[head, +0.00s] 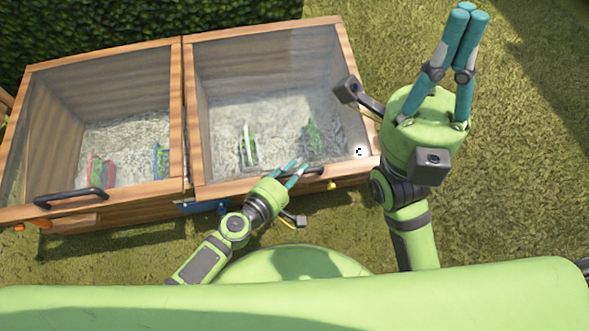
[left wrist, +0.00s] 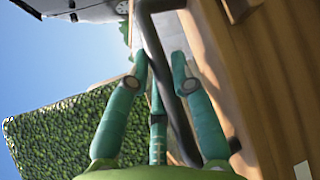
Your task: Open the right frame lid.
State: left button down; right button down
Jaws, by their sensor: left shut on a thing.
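The right frame lid (head: 346,58) is a glass pane in a wooden surround on the right half of a wooden cold frame, and it looks closed. Its dark handle (head: 316,171) is at the front edge, partly hidden by my left gripper (head: 292,170). In the left wrist view, the black handle bar (left wrist: 165,75) runs between the teal fingers of my left gripper (left wrist: 158,62), which is shut on it. My right gripper (head: 466,14) is raised at the upper right, clear of the frame, pointing up with its fingers together and empty.
The left frame lid (head: 178,105) with its black handle (head: 70,197) is closed beside it. Small labelled plant items show under both panes. A hedge (head: 90,30) stands behind the frame. Open grass (head: 520,180) lies to the right.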

pick_arm(q)
jog(key=shift+r+p, duration=0.25)
jog(key=shift+p, duration=0.1)
